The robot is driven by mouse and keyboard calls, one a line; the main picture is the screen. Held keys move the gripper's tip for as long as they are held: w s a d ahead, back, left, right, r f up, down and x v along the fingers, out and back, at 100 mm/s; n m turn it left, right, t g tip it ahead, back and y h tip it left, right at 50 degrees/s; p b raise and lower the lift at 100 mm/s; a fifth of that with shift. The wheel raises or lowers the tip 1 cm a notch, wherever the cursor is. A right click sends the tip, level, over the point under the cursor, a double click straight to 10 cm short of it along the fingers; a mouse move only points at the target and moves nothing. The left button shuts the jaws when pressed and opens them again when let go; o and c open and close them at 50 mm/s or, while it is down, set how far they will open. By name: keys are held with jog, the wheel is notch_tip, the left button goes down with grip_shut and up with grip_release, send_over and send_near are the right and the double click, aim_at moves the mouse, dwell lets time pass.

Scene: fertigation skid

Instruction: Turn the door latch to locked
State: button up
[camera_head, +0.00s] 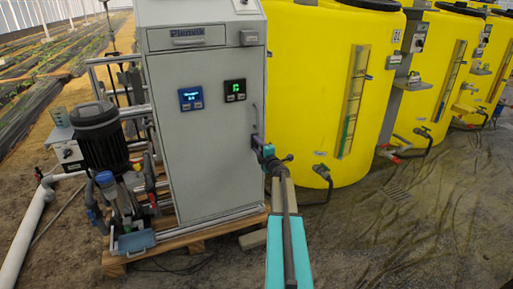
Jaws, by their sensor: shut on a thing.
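The grey control cabinet (207,140) stands left of centre with its door shut flush. The door latch (255,142) is a small dark part on the door's right edge. My gripper (261,149) is at the latch, at the end of my teal and grey arm, and is shut on it. The jaws cover much of the latch, so its exact angle is hard to tell.
Yellow tanks (305,85) stand close to the right of the cabinet. A pump (97,135) and white pipe (27,235) are at the left. The cabinet stands on a wooden pallet (180,243). The wet floor (425,215) at right is mostly clear.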

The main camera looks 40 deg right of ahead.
jog(key=shift+a, duration=0.15)
jog(key=o, duration=1.1)
jog(key=shift+c, duration=0.2)
jog(key=shift+s, duration=0.15)
jog(key=p+v, duration=0.2)
jog(key=v, duration=1.1)
jog(key=shift+s, duration=0.2)
jog(key=shift+a, duration=0.15)
